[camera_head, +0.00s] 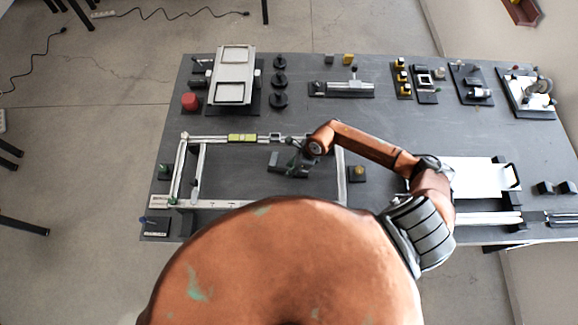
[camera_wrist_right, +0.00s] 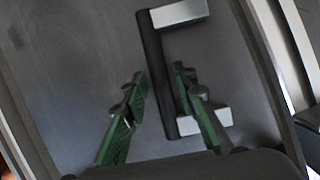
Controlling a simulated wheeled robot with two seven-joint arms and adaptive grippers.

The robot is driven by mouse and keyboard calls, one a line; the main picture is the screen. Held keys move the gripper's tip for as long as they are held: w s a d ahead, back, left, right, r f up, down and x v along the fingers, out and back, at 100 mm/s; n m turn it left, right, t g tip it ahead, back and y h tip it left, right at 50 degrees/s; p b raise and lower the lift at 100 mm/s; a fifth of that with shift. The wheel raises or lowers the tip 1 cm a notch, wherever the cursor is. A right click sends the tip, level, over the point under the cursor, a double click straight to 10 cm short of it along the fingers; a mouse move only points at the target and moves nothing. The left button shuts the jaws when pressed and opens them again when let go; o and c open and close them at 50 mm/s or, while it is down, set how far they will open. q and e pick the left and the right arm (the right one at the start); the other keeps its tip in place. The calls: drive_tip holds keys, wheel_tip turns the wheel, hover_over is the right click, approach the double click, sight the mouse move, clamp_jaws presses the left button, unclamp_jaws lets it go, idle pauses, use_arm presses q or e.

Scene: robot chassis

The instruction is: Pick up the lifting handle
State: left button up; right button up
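The lifting handle (camera_wrist_right: 152,45), a dark bar with a pale silver block at each end, shows in the right wrist view against the dark grey surface. My right gripper (camera_wrist_right: 159,76) has green fingers spread apart, one on each side of the bar. A gap shows between the left finger and the bar; whether the right finger touches it I cannot tell. In the head view my right gripper (camera_head: 292,160) is inside the pale metal frame (camera_head: 200,165), and the handle there cannot be told clearly from the fingers. My left gripper is not in view.
The dark table (camera_head: 300,120) bears a raised pale panel (camera_head: 234,75), a red button (camera_head: 190,102), black knobs (camera_head: 279,79) and a slide fixture (camera_head: 345,88). A yellow level (camera_head: 242,138) lies along the frame's far rail. A white plate (camera_head: 475,175) is at the right.

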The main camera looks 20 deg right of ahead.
drive_tip(key=shift+a+f, duration=0.15)
drive_tip(key=shift+f, duration=0.4)
drive_tip(key=shift+c, duration=1.4)
drive_tip(key=c, duration=0.3)
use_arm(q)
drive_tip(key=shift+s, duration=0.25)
use_arm(e)
clamp_jaws()
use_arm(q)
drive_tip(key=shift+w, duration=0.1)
